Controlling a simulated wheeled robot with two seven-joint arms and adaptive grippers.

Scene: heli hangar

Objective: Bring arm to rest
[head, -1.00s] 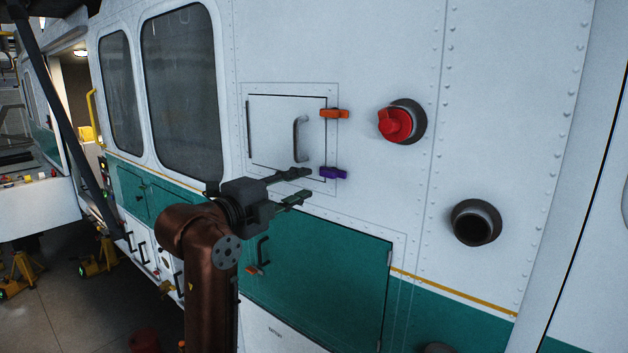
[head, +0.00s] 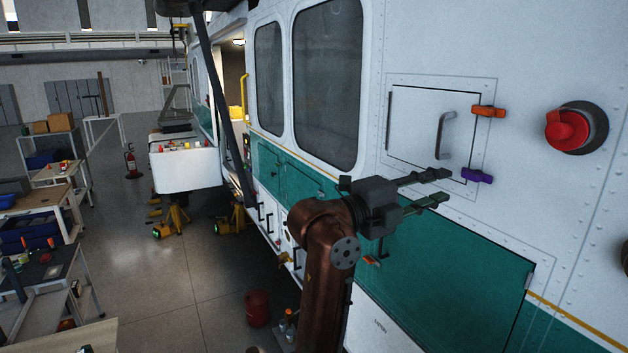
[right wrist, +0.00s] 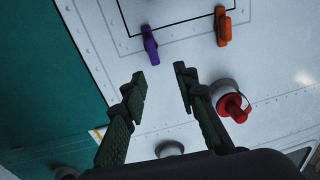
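My right gripper (head: 442,189) is open and empty in front of the helicopter's side, just below the small white hatch (head: 418,125) with the grey handle. In the right wrist view its two fingers (right wrist: 163,80) stand apart with nothing between them. A purple latch (head: 477,176) and an orange latch (head: 488,111) sit on the hatch's right edge. They also show in the right wrist view, purple (right wrist: 150,45) and orange (right wrist: 223,27), beyond the fingertips and apart from them. My left gripper is not in view.
The white and teal helicopter wall (head: 350,200) fills the right. A red cap (head: 567,130) sticks out of it. At the left are workbenches (head: 50,260), yellow jacks (head: 175,222) and a red bucket (head: 257,308). The grey floor (head: 170,300) between them is mostly clear.

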